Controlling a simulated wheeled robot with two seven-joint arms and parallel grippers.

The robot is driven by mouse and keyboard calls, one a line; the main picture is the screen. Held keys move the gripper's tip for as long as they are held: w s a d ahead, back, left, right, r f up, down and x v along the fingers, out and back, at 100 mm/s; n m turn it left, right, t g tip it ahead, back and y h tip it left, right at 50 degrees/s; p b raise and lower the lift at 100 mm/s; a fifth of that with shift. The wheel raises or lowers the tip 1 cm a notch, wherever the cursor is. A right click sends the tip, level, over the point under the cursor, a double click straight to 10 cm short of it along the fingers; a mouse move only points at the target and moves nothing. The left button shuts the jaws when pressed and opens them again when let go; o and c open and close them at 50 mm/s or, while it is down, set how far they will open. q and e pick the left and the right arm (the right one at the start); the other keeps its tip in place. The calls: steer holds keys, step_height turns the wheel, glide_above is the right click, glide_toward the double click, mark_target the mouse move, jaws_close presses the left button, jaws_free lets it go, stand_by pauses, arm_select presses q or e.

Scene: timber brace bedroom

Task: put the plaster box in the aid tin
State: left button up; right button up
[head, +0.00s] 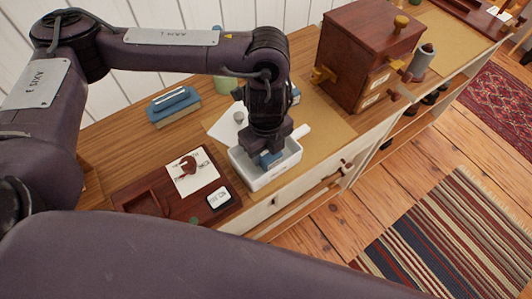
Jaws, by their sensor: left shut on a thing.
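The aid tin, a white open box (262,181), stands near the front edge of the wooden top. My left gripper (270,153) points down over it, its fingertips at or just inside the tin's opening. It is shut on a small blue thing, most likely the plaster box (271,159), of which only a part shows between the fingers. The gripper and arm hide part of the tin's inside, and I cannot tell whether the blue thing touches the tin's floor. My right gripper is not in view.
A dark wooden tray (150,184) with a card (193,172) and a small white-faced item (219,199) lies left of the tin. A blue-topped block (174,105) stands behind. A tall wooden cabinet (352,60) with knobs and a grey cylinder (420,62) stands right.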

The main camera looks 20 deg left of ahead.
arm_select(q)
steer(key=shift+f, duration=0.7)
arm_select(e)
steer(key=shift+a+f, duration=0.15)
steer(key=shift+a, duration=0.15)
arm_select(q)
steer(key=shift+f, duration=0.2)
steer(key=o, duration=1)
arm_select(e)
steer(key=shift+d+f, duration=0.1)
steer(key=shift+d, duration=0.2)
